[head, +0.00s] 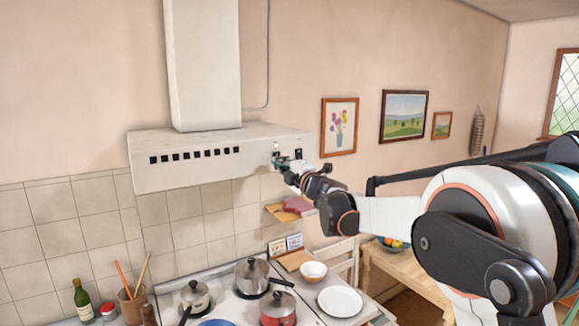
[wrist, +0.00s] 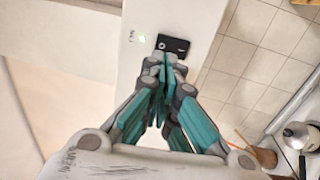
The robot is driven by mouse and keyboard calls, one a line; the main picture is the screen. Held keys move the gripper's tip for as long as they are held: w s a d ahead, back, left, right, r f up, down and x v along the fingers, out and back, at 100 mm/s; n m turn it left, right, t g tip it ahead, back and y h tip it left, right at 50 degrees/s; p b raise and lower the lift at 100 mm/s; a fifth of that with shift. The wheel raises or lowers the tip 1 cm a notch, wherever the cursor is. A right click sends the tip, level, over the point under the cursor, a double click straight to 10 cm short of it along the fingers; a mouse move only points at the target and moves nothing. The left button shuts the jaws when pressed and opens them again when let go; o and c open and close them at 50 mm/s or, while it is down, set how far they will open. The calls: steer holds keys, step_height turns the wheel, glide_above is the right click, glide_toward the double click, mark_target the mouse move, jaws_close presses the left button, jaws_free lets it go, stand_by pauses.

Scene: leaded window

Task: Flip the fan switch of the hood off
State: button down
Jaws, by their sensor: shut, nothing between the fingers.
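The hood (head: 185,165) is a pale box with a tall chimney on the wall. In the wrist view its front face (wrist: 205,15) carries a black switch plate (wrist: 173,43), with a small lit green lamp and tiny lettering beside it. The lettering looks like "FAN" but is hard to read. My gripper (head: 280,162) is at the right part of the hood front. In the wrist view my gripper (wrist: 165,62) is shut and empty, its tips at the lower edge of the switch plate. I cannot tell whether they touch it. The tips partly hide the switch, so its position is unclear.
Below is a stove (head: 230,300) with several pots, a white plate (head: 340,301) and a bowl (head: 313,271). A small wall shelf (head: 276,213) sits under my gripper. Framed pictures hang to the right. The space in front of the hood is otherwise clear.

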mark_target(271, 154)
steer(key=shift+x, duration=1.5)
steer(key=shift+w+a+r, duration=0.1)
steer(key=shift+w+a, duration=0.05)
steer(key=shift+w, duration=0.1)
steer(key=shift+r, duration=0.1)
steer(key=shift+s, duration=0.1)
